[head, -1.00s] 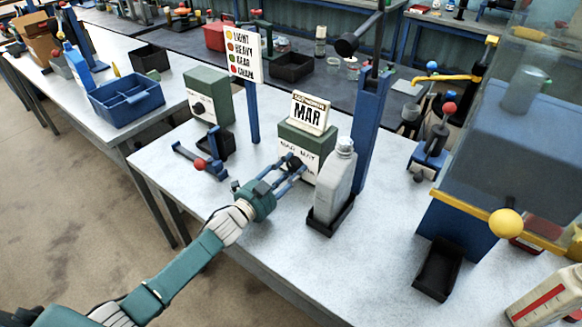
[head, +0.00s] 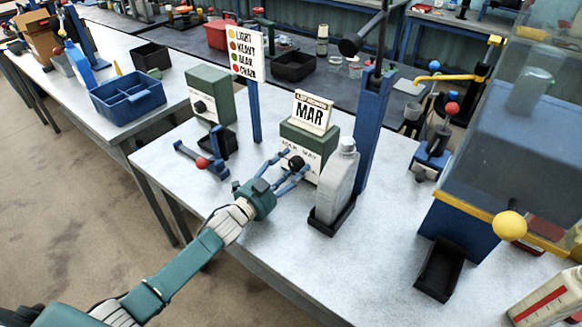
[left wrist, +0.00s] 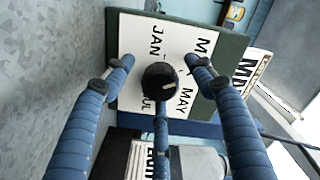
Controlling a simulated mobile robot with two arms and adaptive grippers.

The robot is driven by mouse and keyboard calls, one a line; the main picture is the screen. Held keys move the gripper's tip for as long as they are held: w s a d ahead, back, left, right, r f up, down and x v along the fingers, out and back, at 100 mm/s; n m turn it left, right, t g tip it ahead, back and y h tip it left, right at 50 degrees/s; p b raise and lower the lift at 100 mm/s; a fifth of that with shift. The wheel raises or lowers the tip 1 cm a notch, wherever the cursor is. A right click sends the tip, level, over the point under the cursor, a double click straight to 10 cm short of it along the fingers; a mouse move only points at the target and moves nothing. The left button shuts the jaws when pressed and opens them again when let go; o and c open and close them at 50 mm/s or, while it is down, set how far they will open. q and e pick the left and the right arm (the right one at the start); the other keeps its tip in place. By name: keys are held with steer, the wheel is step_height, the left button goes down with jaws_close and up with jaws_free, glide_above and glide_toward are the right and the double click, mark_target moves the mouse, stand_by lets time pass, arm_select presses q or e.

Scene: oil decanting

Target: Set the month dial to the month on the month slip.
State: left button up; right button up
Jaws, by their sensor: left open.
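The month dial is a black round knob (head: 296,163) on the pale front of a green box (head: 322,142). In the left wrist view the knob (left wrist: 160,81) has a short pale mark, and JAN, part of MAR, MAY and part of JUL are printed around it. The month slip (head: 312,113) on top of the box reads MAR. My left gripper (head: 294,161) is open, its fingers spread on both sides of the knob with visible gaps. I cannot tell for sure which month the pale mark points at. My right gripper is not in view.
A grey bottle (head: 338,180) in a black tray stands close to the right of the dial box. A colour sign (head: 245,52) on a blue post and another green box (head: 208,92) stand to the left. The table front is clear.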

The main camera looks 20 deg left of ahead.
arm_select(q)
steer(key=shift+s+d, duration=0.1)
steer(key=shift+s, duration=0.2)
steer(key=v, duration=1.1)
steer(key=shift+s+a, duration=0.25)
